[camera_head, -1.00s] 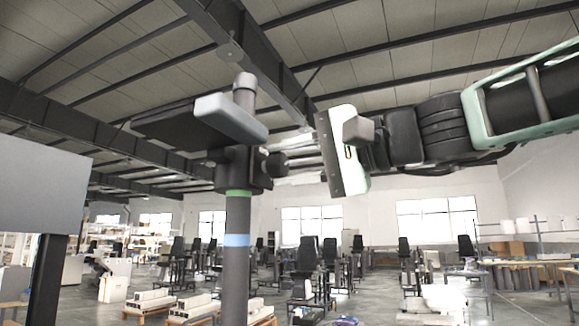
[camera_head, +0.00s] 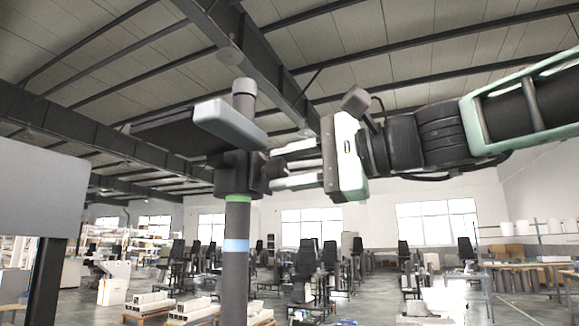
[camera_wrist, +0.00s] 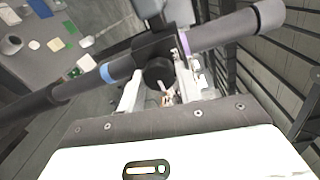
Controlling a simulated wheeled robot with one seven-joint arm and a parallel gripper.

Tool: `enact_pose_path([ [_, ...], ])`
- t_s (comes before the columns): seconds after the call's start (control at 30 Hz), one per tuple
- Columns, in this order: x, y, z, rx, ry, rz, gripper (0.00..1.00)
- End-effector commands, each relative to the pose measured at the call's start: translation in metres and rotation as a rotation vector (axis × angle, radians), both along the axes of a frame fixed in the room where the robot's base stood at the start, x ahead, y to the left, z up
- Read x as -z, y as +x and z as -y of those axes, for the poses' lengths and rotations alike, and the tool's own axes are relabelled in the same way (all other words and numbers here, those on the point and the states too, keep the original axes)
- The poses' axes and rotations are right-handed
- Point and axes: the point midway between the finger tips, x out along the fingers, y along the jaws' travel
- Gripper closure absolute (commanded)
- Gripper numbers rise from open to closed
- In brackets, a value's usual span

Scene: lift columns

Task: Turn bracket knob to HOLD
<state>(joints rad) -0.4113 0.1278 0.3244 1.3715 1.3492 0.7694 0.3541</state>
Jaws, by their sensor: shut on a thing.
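A dark upright column (camera_head: 236,265) with a green and a light blue band carries a black bracket (camera_head: 233,172), which bears a flat grey-ended platform (camera_head: 230,122). The bracket's black knob (camera_head: 274,168) points right, toward my gripper. My gripper (camera_head: 283,167) has one pale finger above the knob and one below it, and is shut on it. The wrist view shows the round knob (camera_wrist: 158,73) between the two fingers (camera_wrist: 160,90). The column slants across that view, with blue and purple bands either side of the bracket. I cannot read a HOLD mark.
A grey panel (camera_head: 40,195) on a dark post stands at the left. Workbenches, chairs (camera_head: 305,262) and pallets with white blocks (camera_head: 150,302) stand well back on the floor. The air around the bracket and my arm looks clear.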

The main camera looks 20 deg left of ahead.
Motion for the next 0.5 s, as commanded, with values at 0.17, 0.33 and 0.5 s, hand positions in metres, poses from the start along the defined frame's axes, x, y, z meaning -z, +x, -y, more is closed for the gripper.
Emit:
enact_pose_path([
  [0.17, -0.0007, 0.0009, 0.0006, 0.003, 0.002, -0.005, 0.89],
  [0.33, -0.0007, 0.0008, 0.0005, 0.003, 0.002, -0.004, 0.89],
  [0.5, -0.0006, 0.0006, 0.0004, 0.002, 0.002, -0.003, 0.44],
])
